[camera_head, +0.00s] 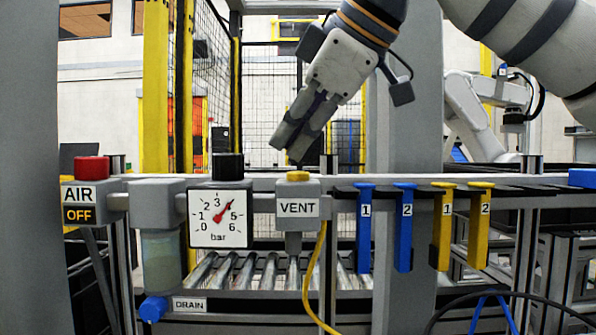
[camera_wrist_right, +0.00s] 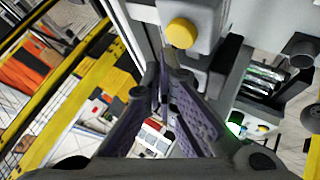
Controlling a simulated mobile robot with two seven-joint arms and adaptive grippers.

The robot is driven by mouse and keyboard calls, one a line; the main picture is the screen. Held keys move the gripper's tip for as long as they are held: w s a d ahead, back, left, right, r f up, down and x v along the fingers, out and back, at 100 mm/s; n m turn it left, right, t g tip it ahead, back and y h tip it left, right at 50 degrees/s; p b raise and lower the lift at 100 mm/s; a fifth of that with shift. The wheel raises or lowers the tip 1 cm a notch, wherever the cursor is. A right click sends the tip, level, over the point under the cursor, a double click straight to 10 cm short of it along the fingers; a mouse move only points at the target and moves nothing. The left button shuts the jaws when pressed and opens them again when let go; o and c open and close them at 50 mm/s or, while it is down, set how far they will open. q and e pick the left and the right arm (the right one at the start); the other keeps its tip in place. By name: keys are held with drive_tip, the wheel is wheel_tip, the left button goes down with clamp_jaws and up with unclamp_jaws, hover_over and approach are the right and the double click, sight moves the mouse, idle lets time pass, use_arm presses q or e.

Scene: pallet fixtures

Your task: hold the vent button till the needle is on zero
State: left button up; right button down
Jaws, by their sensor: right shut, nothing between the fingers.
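The yellow vent button (camera_head: 298,176) sits on top of the grey block labelled VENT (camera_head: 297,206). It also shows uncovered in the wrist view (camera_wrist_right: 182,33). The square white gauge (camera_head: 220,232), marked in bar, has a red needle (camera_head: 225,211) pointing up and right, near 4, well away from zero. My right gripper (camera_head: 287,150) comes down from the upper right, tilted, with its fingertips just above and slightly left of the button. Its fingers are shut and empty, and they appear apart from the button. The fingers also show in the wrist view (camera_wrist_right: 164,85). My left gripper is out of view.
A red knob (camera_head: 92,168) stands above the AIR OFF label at the left. A black knob (camera_head: 228,167) stands above the gauge, left of my gripper. Blue tags (camera_head: 364,228) and yellow tags (camera_head: 443,228) hang from the rail at right. A yellow hose (camera_head: 312,275) drops below the vent block.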

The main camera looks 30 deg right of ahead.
sight(294, 173)
idle(0.3)
drive_tip(key=shift+f, duration=0.4)
drive_tip(key=shift+f, duration=0.6)
idle(2.0)
drive_tip(key=shift+r, duration=0.1)
idle(1.1)
drive_tip(key=shift+r, duration=0.9)
drive_tip(key=shift+r, duration=2.55)
